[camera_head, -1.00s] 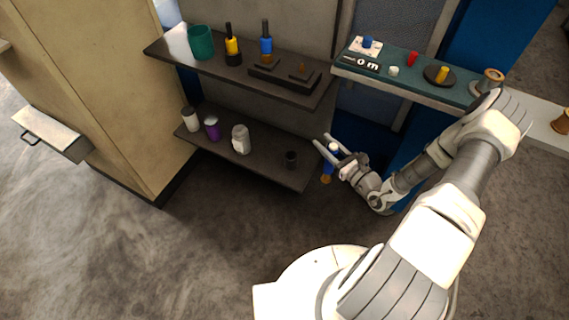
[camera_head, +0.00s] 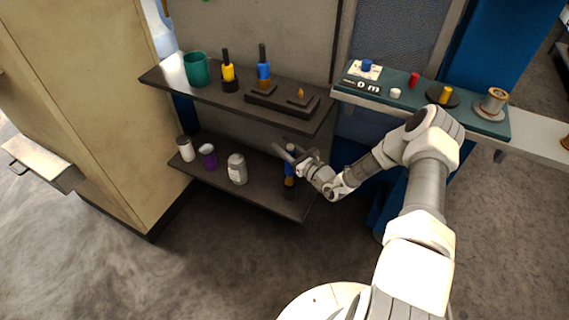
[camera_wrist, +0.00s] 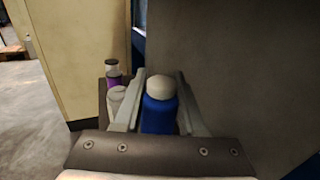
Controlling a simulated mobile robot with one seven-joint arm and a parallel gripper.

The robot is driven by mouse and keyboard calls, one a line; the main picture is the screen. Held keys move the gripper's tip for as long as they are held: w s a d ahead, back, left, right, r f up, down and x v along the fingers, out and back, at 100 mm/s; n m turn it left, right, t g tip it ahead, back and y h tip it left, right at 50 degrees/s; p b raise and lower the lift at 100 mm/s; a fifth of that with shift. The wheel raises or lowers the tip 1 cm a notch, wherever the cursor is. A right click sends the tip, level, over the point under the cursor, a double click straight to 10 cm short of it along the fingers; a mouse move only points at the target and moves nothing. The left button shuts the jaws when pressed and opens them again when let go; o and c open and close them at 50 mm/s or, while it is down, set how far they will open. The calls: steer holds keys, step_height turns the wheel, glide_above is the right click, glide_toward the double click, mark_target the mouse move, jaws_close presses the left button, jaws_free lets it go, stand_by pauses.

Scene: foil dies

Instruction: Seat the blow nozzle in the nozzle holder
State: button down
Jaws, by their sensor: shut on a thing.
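The blow nozzle (camera_head: 289,168), seemingly the blue piece with a white cap and brassy lower end, is upright in my gripper (camera_head: 284,150). In the wrist view its white cap and blue body (camera_wrist: 159,112) sit between the two fingers, which are shut on it. Its lower end is at a small dark cup (camera_head: 289,184) on the lower shelf, apparently the nozzle holder. The gripper partly hides the nozzle, and I cannot tell whether its tip is inside the cup or just above it.
The lower shelf (camera_head: 262,196) also bears a white jar (camera_head: 186,149), a purple jar (camera_head: 208,156) and a pale bottle (camera_head: 237,169) to the left. The upper shelf (camera_head: 165,78) overhangs behind, with a teal cup (camera_head: 197,68) and tools. A green-topped counter (camera_head: 480,122) stands right.

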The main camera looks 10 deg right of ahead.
step_height(320, 180, down, 7)
steer(key=b, duration=0.2)
steer(key=shift+d, duration=0.1)
steer(key=shift+f, duration=0.1)
steer(key=shift+c, duration=2.4)
jaws_free()
steer(key=p+v, duration=0.2)
steer(key=v, duration=1)
steer(key=shift+p, duration=0.4)
